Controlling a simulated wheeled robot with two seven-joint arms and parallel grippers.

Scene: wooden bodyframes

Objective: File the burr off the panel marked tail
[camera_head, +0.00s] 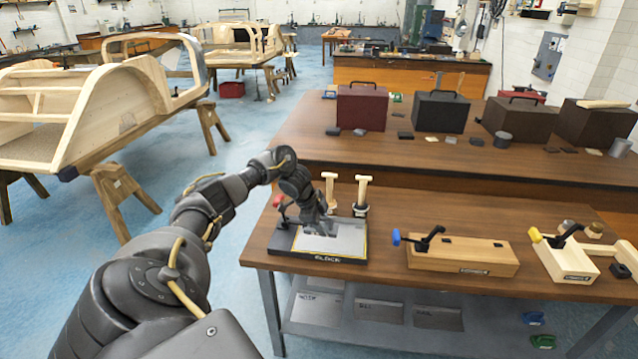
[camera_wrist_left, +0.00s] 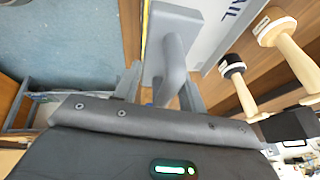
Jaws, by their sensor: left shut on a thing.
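The panel (camera_head: 345,238), a pale sheet, lies on the dark fixture marked BLOCK (camera_head: 318,260) at the table's near left corner. In the left wrist view the panel (camera_wrist_left: 222,25) shows the letters "AIL"; the rest of the word is hidden. My left gripper (camera_head: 318,226) is low over the panel; in the wrist view it (camera_wrist_left: 162,92) is shut on a grey tool (camera_wrist_left: 172,55) with a flat block and rounded handle. The tool is at the panel's edge; I cannot tell whether it touches. I cannot make out the burr. My right gripper is out of view.
Two wooden-handled tools (camera_head: 330,188) (camera_head: 362,190) stand upright just behind the fixture. A red knob (camera_head: 278,201) is at its left. A wooden clamp block (camera_head: 462,257) and a second wooden fixture (camera_head: 566,260) stand to the right. Toolboxes (camera_head: 362,107) line the table behind.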

